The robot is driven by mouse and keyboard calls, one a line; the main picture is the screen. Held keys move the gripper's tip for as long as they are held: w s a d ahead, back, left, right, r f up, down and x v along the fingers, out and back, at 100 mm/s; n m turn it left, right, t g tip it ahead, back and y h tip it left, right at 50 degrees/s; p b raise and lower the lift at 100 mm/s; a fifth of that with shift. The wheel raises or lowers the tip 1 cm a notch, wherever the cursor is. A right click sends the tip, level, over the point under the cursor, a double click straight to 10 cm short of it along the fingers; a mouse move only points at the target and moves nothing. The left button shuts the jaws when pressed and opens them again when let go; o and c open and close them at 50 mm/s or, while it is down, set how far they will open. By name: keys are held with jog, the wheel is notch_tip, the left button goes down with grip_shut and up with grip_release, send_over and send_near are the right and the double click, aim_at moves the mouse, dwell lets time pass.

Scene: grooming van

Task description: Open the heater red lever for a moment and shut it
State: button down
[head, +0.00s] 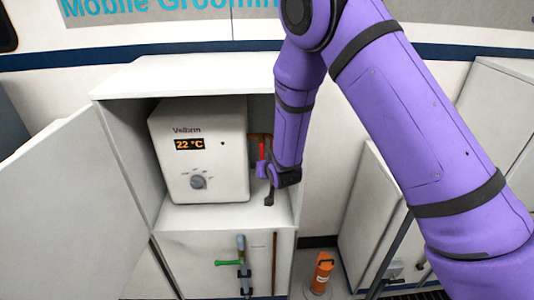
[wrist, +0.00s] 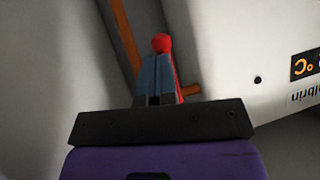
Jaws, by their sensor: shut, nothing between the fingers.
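The white heater (head: 199,150) stands in the open cabinet, its display reading 22 °C. The red lever (head: 262,149) is at the heater's right side, beside a copper pipe. In the wrist view the lever's red ball end (wrist: 161,42) shows just beyond my fingertips, and its red shaft runs down along the right side of the fingers. My gripper (head: 266,172) is inside the cabinet, right of the heater. Its fingers (wrist: 155,80) are closed together, beside or against the lever; contact is unclear. The lever's lower part is hidden by my gripper.
The cabinet door (head: 75,205) stands open at left. The cabinet's right wall is close to my arm. A copper pipe (wrist: 125,35) runs behind the lever.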

jog(key=shift+w+r, duration=0.25)
jog(key=shift+w, duration=0.05)
